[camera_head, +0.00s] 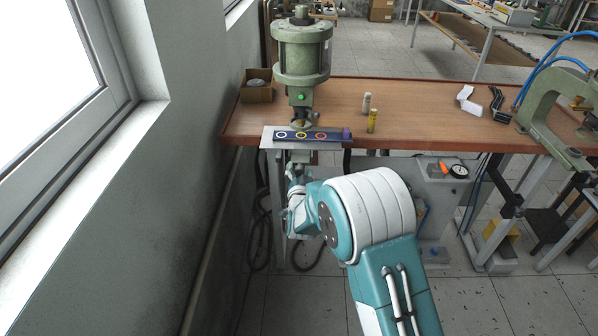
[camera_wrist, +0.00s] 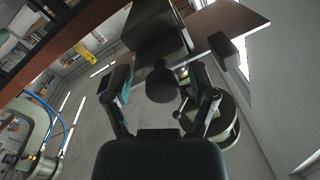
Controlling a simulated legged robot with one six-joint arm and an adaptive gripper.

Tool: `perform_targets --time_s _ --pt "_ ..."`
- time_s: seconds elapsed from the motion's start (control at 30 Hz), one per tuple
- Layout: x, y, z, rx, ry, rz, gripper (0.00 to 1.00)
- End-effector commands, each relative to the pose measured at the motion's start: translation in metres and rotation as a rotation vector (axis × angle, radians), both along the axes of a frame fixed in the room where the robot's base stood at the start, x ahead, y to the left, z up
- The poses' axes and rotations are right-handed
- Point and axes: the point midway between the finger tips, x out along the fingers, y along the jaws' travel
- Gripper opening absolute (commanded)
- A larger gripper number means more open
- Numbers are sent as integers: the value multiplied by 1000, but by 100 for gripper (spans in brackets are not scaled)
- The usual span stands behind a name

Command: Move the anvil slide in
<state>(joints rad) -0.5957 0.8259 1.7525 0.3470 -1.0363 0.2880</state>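A green pneumatic press (camera_head: 302,62) stands at the left end of the wooden bench in the head view. Below its ram, a dark strip (camera_head: 306,135) with coloured rings lies on a light plate (camera_head: 271,137) at the bench's front edge. A dark round knob (camera_wrist: 162,84), which looks like the slide's handle, sticks out from a dark block (camera_wrist: 156,30) in the wrist view. My gripper (camera_wrist: 160,88) is open with one finger on each side of the knob, with visible gaps. In the head view my gripper (camera_head: 297,182) is just below the plate; my arm hides part of the area.
A cardboard box (camera_head: 257,87) sits left of the press. A white cylinder (camera_head: 366,103) and a yellow one (camera_head: 372,121) stand right of it. A second press (camera_head: 560,105) with blue hoses is at the right. A wall runs close on the left.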

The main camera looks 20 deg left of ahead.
Motion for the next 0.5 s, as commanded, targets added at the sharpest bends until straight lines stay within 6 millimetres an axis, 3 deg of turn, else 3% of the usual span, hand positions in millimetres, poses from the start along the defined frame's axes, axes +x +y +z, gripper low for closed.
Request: perform_targets --time_s 0.27,0.5 --pt "-7 -1 0 -1 1 2 74" --pt "-45 -13 -1 -2 2 1 74"
